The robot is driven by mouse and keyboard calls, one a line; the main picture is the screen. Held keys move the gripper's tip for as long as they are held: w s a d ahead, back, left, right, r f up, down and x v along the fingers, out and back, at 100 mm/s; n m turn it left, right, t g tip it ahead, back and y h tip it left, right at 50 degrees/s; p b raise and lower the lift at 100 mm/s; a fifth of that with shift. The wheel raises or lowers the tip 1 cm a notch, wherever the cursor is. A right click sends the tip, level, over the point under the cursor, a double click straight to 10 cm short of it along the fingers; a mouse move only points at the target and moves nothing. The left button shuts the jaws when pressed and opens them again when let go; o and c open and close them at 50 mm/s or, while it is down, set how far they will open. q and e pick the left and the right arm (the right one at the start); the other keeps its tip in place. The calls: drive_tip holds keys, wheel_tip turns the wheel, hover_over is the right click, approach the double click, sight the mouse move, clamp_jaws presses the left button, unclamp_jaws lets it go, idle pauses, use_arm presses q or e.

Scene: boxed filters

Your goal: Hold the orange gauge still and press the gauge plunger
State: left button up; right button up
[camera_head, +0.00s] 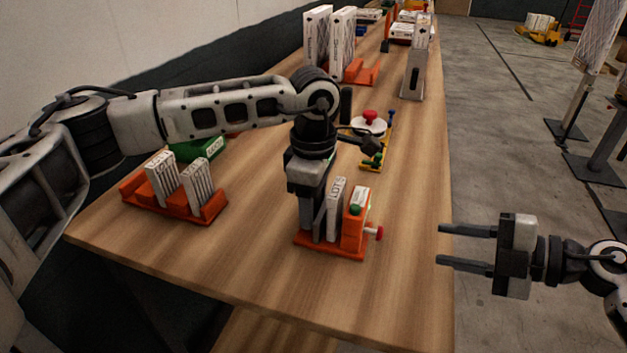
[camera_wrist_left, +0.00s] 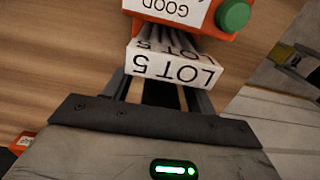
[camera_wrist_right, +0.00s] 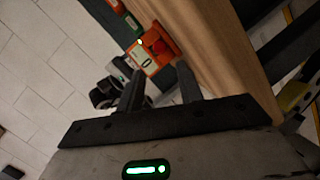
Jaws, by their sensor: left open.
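The orange gauge (camera_head: 353,235) stands on the table, with a green button (camera_head: 355,210) on top and a red plunger knob (camera_head: 377,233) on its right side. A white filter box (camera_head: 335,205) stands upright in it; the left wrist view shows "LOT 5" on its top (camera_wrist_left: 172,66). My left gripper (camera_head: 317,218) points down at this box, open, its fingers on either side of it; whether they touch it I cannot tell. My right gripper (camera_head: 439,245) is open and empty, right of the gauge and apart from it, pointing left. The gauge also shows in the right wrist view (camera_wrist_right: 153,52).
An orange rack (camera_head: 175,203) with two white boxes stands on the left, a green box (camera_head: 200,147) behind it. A red button on a white base (camera_head: 368,123) and a grey stand (camera_head: 412,80) are further back. The table's front right area is clear.

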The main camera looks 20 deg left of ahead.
use_arm(q)
drive_tip(key=shift+f, duration=0.3)
clamp_jaws()
use_arm(e)
clamp_jaws()
idle(1.7)
